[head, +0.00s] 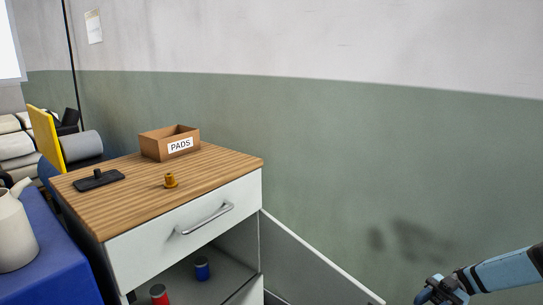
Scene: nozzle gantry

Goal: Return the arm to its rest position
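My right arm (500,272) comes in from the right edge, low in the head view. My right gripper (428,297) is at its end in the bottom right corner, partly cut off by the bottom edge. It is small and dark, and I cannot tell whether its fingers are open or shut. It is in front of the green wall, apart from the cabinet (185,232) and right of the open cabinet door's end. My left gripper is not in view.
The cabinet door (310,262) stands swung open to the right. Inside are a red can (159,294) and a blue can (202,270). A PADS box (158,146), brass fitting (170,181) and black object (99,181) are on top. A pale jug (14,235) stands left.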

